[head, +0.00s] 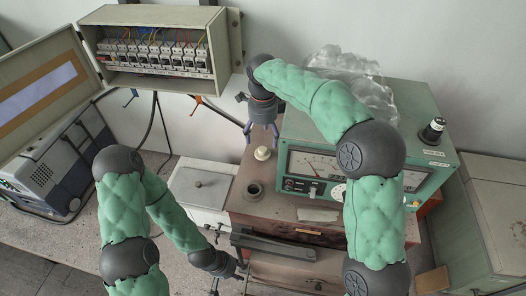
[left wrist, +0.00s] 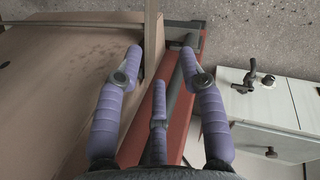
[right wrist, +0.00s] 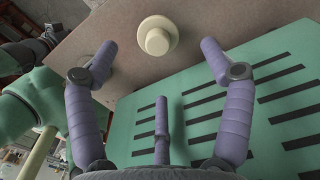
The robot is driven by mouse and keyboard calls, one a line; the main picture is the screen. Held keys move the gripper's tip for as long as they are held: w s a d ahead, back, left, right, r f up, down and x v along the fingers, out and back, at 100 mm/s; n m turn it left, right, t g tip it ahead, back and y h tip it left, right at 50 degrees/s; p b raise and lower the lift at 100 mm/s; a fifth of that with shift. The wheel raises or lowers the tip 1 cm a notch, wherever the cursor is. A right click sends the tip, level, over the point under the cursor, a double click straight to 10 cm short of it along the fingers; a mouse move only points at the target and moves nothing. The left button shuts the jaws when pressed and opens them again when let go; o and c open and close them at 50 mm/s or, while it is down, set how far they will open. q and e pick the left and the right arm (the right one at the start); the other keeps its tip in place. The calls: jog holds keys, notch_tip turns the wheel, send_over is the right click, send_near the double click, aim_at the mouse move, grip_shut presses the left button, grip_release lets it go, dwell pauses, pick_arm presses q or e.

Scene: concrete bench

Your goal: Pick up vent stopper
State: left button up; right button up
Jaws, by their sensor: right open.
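The vent stopper appears to be a small cream round knob (head: 262,153) on the brown cabinet top. It also shows in the right wrist view (right wrist: 156,38), just past the fingertips. My right gripper (head: 262,133) points down above it. In the right wrist view its fingers (right wrist: 157,55) are wide apart with nothing between them, and the stopper lies beyond the gap. My left gripper (head: 232,284) is low at the cabinet's front. In the left wrist view its fingers (left wrist: 162,60) are partly apart around a grey bar and a red edge; contact is unclear.
A dark ring-shaped opening (head: 254,190) sits in front of the stopper. A green meter box (head: 408,105) stands close on the right, with a clear plastic bag (head: 345,65) and a dark-capped bottle (head: 432,130). A breaker box (head: 225,45) hangs at upper left.

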aim_at(263, 149)
jog(key=shift+f, duration=0.45)
jog(key=shift+s+f, duration=0.2)
jog(key=shift+f, duration=0.2)
notch_tip(263, 149, down, 4)
jog(key=shift+w+f+p, duration=0.1)
jog(key=shift+p, duration=0.65)
jog(key=shift+f, duration=0.3)
jog(key=c, duration=1.2)
